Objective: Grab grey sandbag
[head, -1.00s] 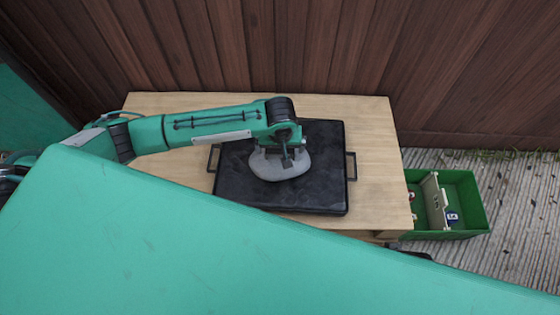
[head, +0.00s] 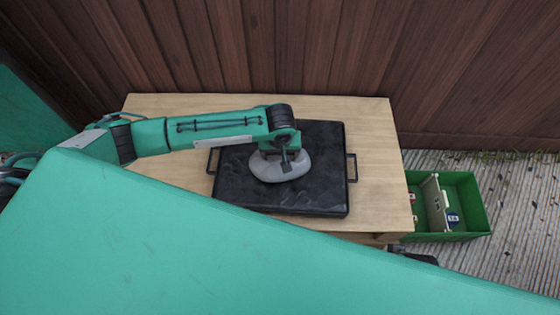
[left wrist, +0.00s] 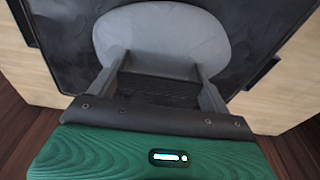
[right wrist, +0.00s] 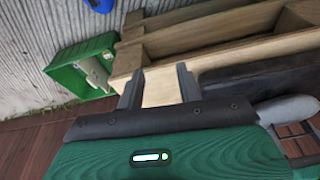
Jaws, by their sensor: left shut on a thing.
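The grey sandbag (head: 290,172), a smooth rounded bag, lies on the black tray (head: 235,185) on the wooden table. My left gripper (head: 281,155) is over its upper part, pointing down, and is shut on it. In the left wrist view the sandbag (left wrist: 165,35) shows beyond and between the two fingers (left wrist: 160,78), which stand well apart. The contact at the fingertips is partly hidden. In the right wrist view my right gripper (right wrist: 159,88) is open, with nothing between its fingers. The sandbag (right wrist: 288,108) shows at the right there.
The wooden table (head: 375,135) has bare surface around the tray. A green crate (head: 475,200) with a divider and small items stands on the ground to its right. A brown plank wall (head: 330,50) rises behind the table. A large green surface covers the foreground.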

